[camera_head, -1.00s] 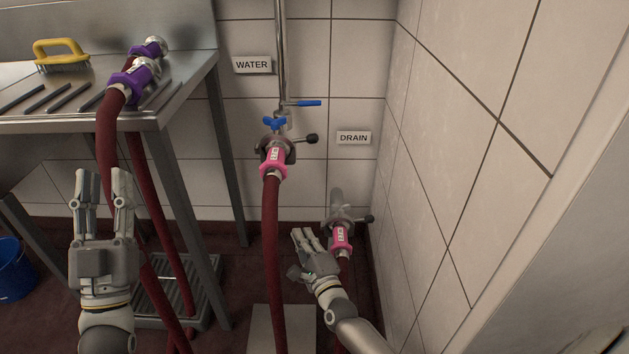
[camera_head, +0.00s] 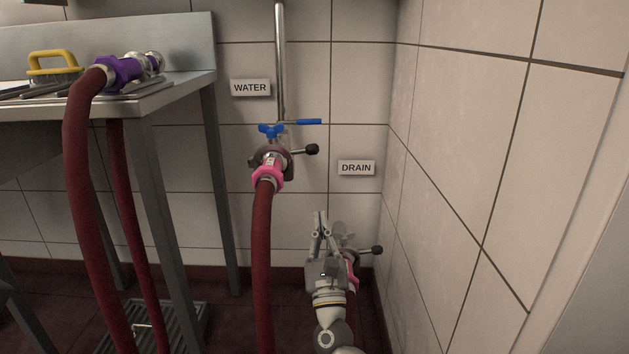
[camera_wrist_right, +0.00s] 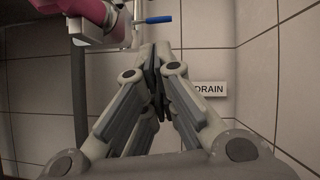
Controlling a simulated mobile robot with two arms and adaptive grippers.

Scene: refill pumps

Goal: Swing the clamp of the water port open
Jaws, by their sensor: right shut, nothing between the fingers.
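The water port's clamp (camera_head: 279,160) is a grey ring around the pipe end, below the WATER label. Its black-knobbed lever (camera_head: 312,149) sticks out to the right. A pink-collared coupling (camera_head: 267,178) on a dark red hose hangs from it. My right gripper (camera_head: 321,215) is shut and empty, pointing up, below and right of the clamp and apart from it. It partly hides the drain port. In the right wrist view the fingers (camera_wrist_right: 158,75) meet, with the pink collar (camera_wrist_right: 85,12) at upper left. My left gripper is out of the head view.
The drain port's black-knobbed lever (camera_head: 376,250) shows just right of my right gripper. A blue valve handle (camera_head: 307,122) is above the water clamp. A steel table (camera_head: 150,105) with a purple-collared hose (camera_head: 118,72) stands left. The tiled wall (camera_head: 480,150) bounds the right.

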